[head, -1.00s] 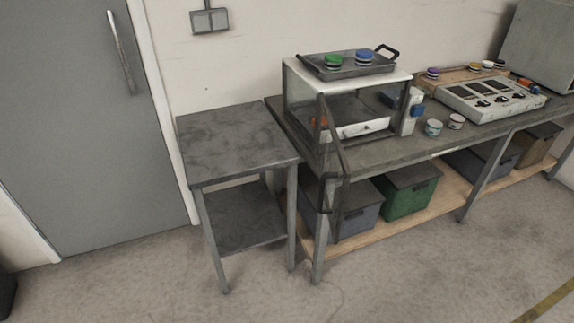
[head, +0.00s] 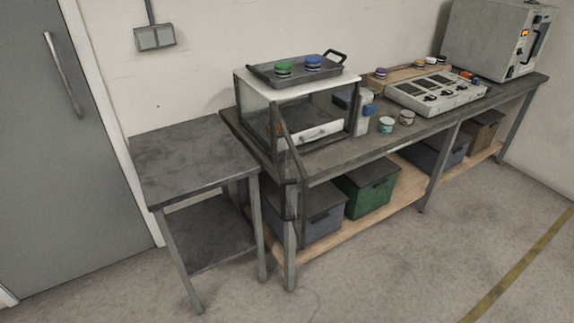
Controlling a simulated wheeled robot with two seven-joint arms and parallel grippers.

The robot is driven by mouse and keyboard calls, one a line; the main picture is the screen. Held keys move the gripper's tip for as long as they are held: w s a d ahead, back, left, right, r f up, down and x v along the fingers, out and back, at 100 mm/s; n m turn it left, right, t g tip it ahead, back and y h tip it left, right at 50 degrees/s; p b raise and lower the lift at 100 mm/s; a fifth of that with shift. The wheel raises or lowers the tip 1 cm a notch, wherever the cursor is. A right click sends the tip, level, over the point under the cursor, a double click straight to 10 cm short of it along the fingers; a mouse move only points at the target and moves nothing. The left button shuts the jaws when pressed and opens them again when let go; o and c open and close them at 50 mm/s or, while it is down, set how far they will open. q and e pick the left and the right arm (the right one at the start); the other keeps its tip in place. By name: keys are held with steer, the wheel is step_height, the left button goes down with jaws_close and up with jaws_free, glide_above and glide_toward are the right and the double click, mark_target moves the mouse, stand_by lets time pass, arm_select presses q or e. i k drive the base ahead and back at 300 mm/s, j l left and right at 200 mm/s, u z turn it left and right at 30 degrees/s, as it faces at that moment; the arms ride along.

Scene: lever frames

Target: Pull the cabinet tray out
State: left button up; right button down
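The cabinet (head: 250,82) is a small box with a white top, dark frame and clear sides, on the left end of the long bench. Its dark-framed door (head: 287,150) stands open, swung out toward me past the bench's front edge at the left. Inside, low down, is the cabinet tray with a white front (head: 322,132) and a small handle. The tray appears to be inside the cabinet; the open door frame hides its left part. Neither of my grippers is in view.
A dark tray (head: 297,75) with a green-lidded jar (head: 283,69) and a blue-lidded jar (head: 313,64) sits on the cabinet. Small jars (head: 386,124) stand right of it. A lower side table (head: 190,155) stands at the left. The floor (head: 400,270) in front is clear.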

mark_target(306, 123)
steer(key=i+l, duration=0.3)
steer(key=l, duration=0.2)
steer(key=i+l+z, duration=0.1)
steer(key=i+l, duration=0.2)
steer(key=l, duration=0.2)
steer(key=i+l, duration=0.35)
steer(key=l, duration=0.15)
